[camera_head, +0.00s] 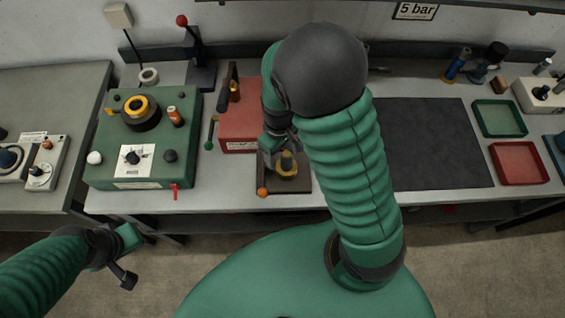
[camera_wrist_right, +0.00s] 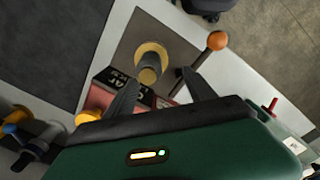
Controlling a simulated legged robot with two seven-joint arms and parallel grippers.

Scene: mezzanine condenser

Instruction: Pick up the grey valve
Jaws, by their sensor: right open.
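I cannot pick out a clearly grey valve. My right gripper (camera_head: 277,143) is over a brown square plate (camera_head: 302,183) that carries a brass-coloured round fitting (camera_head: 287,166). In the right wrist view the open, empty fingers (camera_wrist_right: 158,92) point toward the fitting (camera_wrist_right: 150,62), which stands upright on the plate (camera_wrist_right: 184,52). I cannot tell whether the fingers touch it. An orange ball (camera_wrist_right: 217,41) is on a lever at the plate's edge. My left gripper (camera_head: 125,260) hangs at the lower left, in front of the bench, apart from everything; its jaws are unclear.
A red block (camera_head: 238,130) stands left of the plate, with a green box (camera_head: 112,170) farther left. A dark mat (camera_head: 440,140) lies clear to the right. Beyond it are a green tray (camera_head: 500,134) and a red tray (camera_head: 521,180). Several small fittings stand at the back right.

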